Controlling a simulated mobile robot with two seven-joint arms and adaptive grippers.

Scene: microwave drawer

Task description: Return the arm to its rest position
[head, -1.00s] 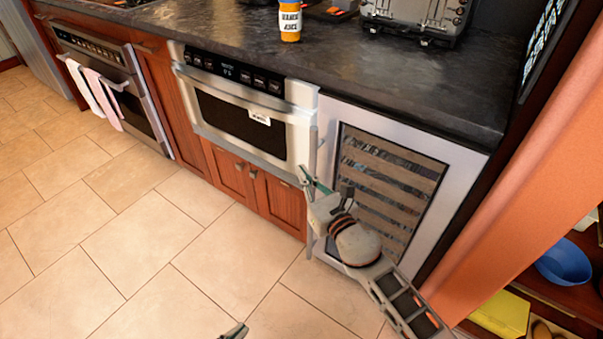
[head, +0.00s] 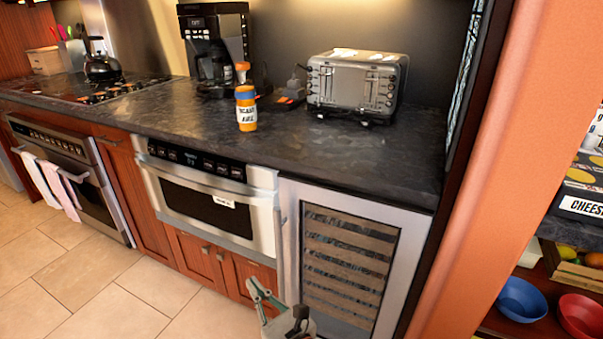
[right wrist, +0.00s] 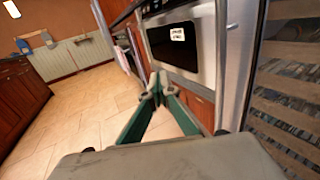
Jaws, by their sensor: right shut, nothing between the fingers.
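My right gripper (head: 258,290) is at the bottom of the head view, in front of the cabinet doors below the microwave drawer. In the right wrist view its green fingers (right wrist: 158,92) meet at the tips, and nothing is between them. The microwave drawer (head: 210,205) is built in under the counter and looks closed. It also shows in the right wrist view (right wrist: 186,45), ahead of the fingers and apart from them. My left gripper is not in view.
A wine cooler (head: 345,265) stands right of the drawer, close to my right arm. The dark counter (head: 330,155) holds a toaster (head: 350,85), an orange bottle (head: 246,108) and a coffee maker (head: 215,50). A pantry shelf with bowls (head: 522,300) is at far right. Open tiled floor (head: 110,300) lies left.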

